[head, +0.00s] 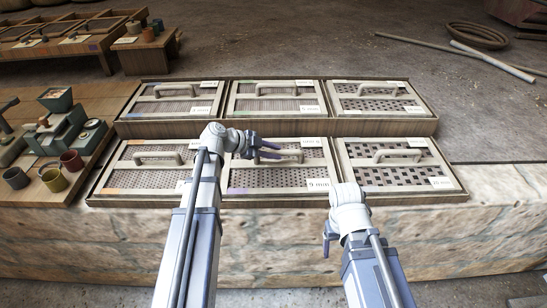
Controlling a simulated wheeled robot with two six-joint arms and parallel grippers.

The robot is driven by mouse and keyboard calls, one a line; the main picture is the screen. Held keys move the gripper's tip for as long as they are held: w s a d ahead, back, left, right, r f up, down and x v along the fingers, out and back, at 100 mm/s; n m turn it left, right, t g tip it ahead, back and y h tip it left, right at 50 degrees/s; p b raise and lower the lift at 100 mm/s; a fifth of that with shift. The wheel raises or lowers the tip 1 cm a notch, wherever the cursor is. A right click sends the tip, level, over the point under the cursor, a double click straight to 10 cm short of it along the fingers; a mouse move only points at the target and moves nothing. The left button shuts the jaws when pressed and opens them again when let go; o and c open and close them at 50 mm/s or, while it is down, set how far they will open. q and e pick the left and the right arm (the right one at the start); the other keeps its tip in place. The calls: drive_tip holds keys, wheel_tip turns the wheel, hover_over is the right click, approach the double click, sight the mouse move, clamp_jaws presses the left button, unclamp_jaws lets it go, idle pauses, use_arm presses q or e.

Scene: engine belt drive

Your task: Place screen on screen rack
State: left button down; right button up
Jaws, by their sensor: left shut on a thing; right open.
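The wooden screen rack (380,128) has two stepped rows, with framed mesh screens in all visible bays. My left gripper (267,151) is shut at the left part of the handle of the front middle screen (272,178), labelled 9 mm. That screen lies in or just over its bay; I cannot tell whether it is fully seated. My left arm covers part of the front left screen (140,178). My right gripper (328,242) is open and empty, in front of the rack near the front right screen (395,176).
The rack stands on a stone ledge (470,230). To the left is a wooden board with a green scale (58,128) and small pots (71,160). Trays (75,45) stand behind at left. Poles (490,60) and a round basket (478,36) lie on the floor at back right.

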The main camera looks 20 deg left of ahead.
idle(0.3)
use_arm(q)
drive_tip(key=c, duration=0.7)
unclamp_jaws()
